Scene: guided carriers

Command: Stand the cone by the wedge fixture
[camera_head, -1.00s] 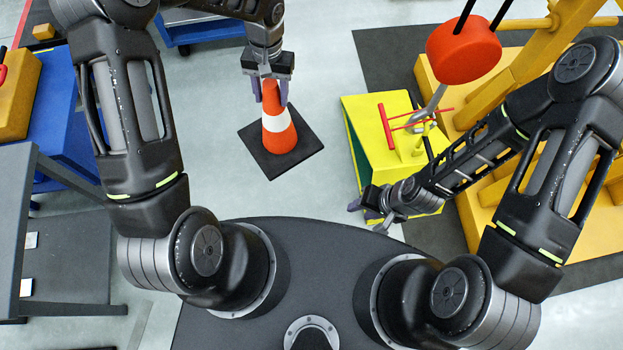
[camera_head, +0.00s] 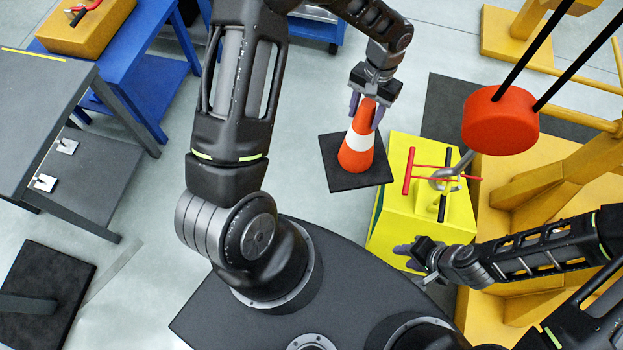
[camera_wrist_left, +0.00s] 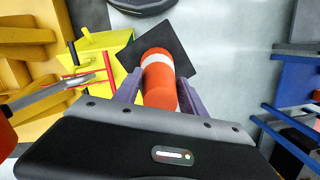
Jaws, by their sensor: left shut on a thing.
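The orange cone (camera_head: 357,152) has a white band and a black square base. My left gripper (camera_head: 364,108) is shut on its upper part, and the cone hangs roughly upright, slightly tilted in the picture. The cone also shows between the fingers in the left wrist view (camera_wrist_left: 160,80). The yellow wedge fixture (camera_head: 405,215), with red and black T-handles on top, stands just right of the cone. I cannot tell whether the cone's base touches the floor. My right gripper (camera_head: 416,250) is near the fixture's front side, its fingers seemingly apart and empty.
A red round weight (camera_head: 500,122) hangs on black rods from the yellow frame (camera_head: 560,190) at right. A grey table (camera_head: 40,110) and a blue bench (camera_head: 150,70) stand at left. Pale floor is clear left of the cone.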

